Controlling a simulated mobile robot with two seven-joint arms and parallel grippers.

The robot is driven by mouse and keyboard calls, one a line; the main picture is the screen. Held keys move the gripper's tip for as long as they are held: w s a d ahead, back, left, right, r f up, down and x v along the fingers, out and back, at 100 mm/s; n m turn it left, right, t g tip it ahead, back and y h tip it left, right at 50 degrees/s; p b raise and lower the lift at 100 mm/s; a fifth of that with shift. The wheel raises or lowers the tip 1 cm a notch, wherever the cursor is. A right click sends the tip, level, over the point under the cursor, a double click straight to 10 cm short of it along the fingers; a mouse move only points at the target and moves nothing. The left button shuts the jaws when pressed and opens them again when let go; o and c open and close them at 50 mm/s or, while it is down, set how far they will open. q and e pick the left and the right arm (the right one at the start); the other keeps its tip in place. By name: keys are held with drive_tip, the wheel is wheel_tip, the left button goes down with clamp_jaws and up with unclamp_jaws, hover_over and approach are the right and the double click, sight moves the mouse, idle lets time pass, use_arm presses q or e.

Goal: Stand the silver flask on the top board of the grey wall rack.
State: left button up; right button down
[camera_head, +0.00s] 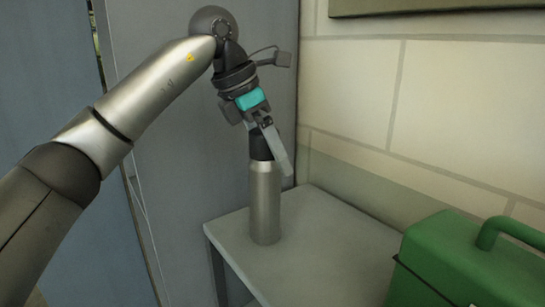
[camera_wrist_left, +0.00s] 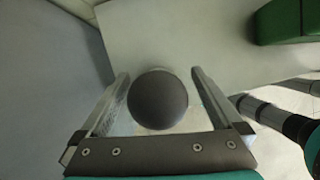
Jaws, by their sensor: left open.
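The silver flask (camera_head: 265,205) stands upright on a grey board (camera_head: 325,240) with legs at its edge, close to the corner by the walls. Its dark round cap (camera_head: 260,147) also shows from above in the left wrist view (camera_wrist_left: 158,100). My left gripper (camera_head: 277,165) reaches down to the top of the flask. In the left wrist view its open fingers (camera_wrist_left: 160,76) stand on either side of the cap, with narrow gaps. The lower body of the flask is hidden under the cap there. My right gripper is not in view.
A green box with a handle (camera_head: 465,265) stands at the right of the board; part of it shows in the left wrist view (camera_wrist_left: 285,20). A grey panel (camera_head: 180,130) rises behind and left of the flask. A pale block wall (camera_head: 440,110) is at the right.

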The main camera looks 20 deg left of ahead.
use_arm(q)
drive_tip(key=v, duration=1)
drive_tip(key=shift+a+r, duration=0.2)
drive_tip(key=shift+r, duration=0.15)
drive_tip(key=shift+s, duration=0.1)
